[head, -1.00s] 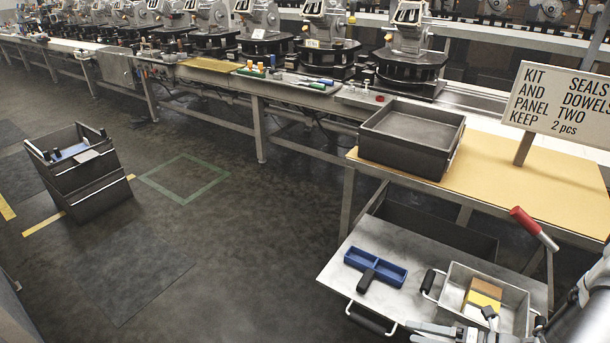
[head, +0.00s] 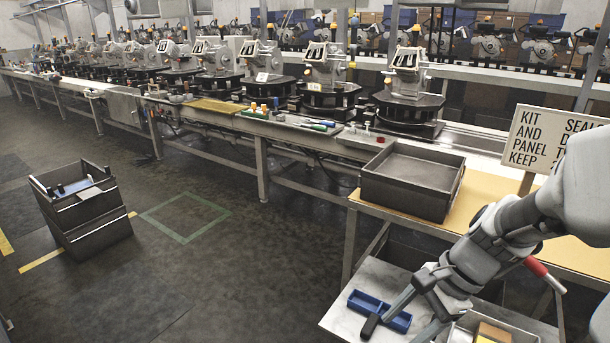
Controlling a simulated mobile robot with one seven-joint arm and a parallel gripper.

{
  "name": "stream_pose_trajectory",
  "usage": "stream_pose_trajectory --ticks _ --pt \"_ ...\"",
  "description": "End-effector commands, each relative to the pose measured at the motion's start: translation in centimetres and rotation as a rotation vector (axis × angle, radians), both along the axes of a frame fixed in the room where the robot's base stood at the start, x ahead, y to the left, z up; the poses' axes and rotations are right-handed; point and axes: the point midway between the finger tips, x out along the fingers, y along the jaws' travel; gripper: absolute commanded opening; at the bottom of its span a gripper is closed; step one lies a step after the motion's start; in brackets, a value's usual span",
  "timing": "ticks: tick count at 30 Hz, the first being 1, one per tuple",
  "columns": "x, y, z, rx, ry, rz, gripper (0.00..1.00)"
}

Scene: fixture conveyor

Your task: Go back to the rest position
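My gripper (head: 405,326) is in the lower right of the head view, over the metal cart top (head: 350,303). A small black piece (head: 370,325) is at the tray's front edge. My arm reaches in from the right and hides part of the cart and the sign.
A dark empty bin (head: 413,176) stands on the tan-topped bench. A metal tray with a yellow block (head: 492,333) is cut off below my arm. A red-handled tool (head: 544,273) is behind my wrist. Stacked bins (head: 95,236) stand at left. Open floor lies between.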

Motion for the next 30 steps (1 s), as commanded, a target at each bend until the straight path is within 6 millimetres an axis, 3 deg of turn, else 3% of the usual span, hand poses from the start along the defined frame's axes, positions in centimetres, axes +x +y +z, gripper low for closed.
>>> stream_pose_trajectory --ticks 6,15,21,30 --pt "-1.9 1.9 4.4 -0.190 -0.241 0.387 0.64" --pt "-4.9 3.1 9.0 -0.466 -0.528 0.866 0.64" --pt "-6.8 2.6 10.3 -0.630 -0.631 1.049 0.64" --pt "-7.5 2.2 10.8 -0.704 -0.663 1.118 0.64"
